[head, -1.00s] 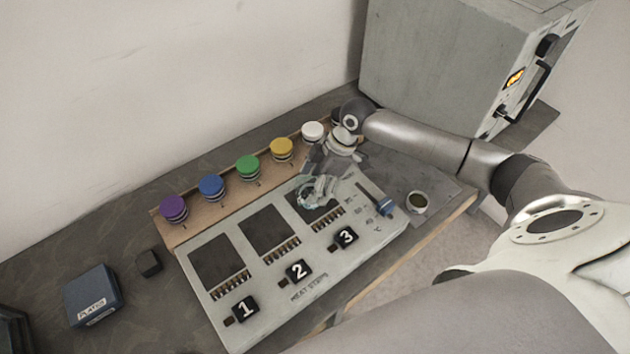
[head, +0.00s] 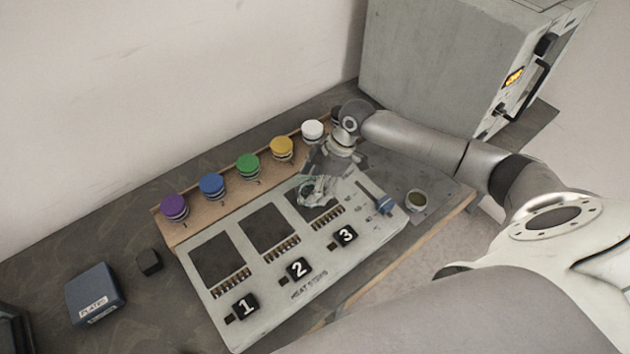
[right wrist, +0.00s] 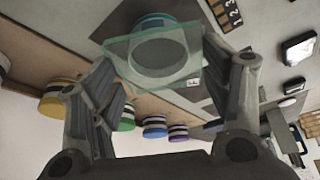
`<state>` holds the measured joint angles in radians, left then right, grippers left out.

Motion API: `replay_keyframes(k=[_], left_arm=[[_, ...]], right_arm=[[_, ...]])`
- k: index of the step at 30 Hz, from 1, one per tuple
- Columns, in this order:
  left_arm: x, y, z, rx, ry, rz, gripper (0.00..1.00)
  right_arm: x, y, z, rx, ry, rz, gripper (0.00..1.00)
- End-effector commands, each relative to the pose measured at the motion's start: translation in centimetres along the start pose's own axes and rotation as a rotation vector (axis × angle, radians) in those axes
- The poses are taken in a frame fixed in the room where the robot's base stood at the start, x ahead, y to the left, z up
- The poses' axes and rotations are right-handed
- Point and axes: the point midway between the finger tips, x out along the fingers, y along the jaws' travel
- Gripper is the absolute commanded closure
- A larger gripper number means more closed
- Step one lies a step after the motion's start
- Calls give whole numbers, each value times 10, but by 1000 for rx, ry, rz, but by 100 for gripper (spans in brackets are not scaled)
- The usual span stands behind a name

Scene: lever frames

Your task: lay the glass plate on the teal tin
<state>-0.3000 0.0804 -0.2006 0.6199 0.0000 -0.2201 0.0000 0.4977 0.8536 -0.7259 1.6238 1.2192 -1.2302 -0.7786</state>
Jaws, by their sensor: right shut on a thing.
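My right gripper (head: 320,184) is over the panel's third dark pad in the head view. In the right wrist view its two fingers are shut on the opposite edges of the clear, greenish glass plate (right wrist: 180,72). The teal tin (right wrist: 152,20) shows behind the plate there, its round grey top seen through the glass. The plate overlaps the tin's top in that view; I cannot tell whether they touch. In the head view the gripper mostly hides the tin and the plate. My left gripper is not in view.
The grey panel (head: 215,318) has pads numbered 1, 2 and 3; pads 1 and 2 are bare. Colour-lidded jars stand on a wooden rack (head: 187,236) behind it. A small cup (head: 417,201) is at right, a blue box (head: 95,293) at left, a grey oven (head: 440,70) behind.

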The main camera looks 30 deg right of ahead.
Motion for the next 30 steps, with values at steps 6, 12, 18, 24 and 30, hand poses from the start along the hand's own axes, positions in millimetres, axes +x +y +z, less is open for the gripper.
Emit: replay_keyframes(k=[6,12,18,24,30], left_arm=[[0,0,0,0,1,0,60],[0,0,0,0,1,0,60],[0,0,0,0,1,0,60],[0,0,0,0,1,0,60],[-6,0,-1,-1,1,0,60]], right_arm=[[0,0,0,0,1,1,16],[0,0,0,0,1,1,4],[0,0,0,0,0,0,4],[0,0,0,0,0,0,4],[-6,0,-3,0,0,0,4]])
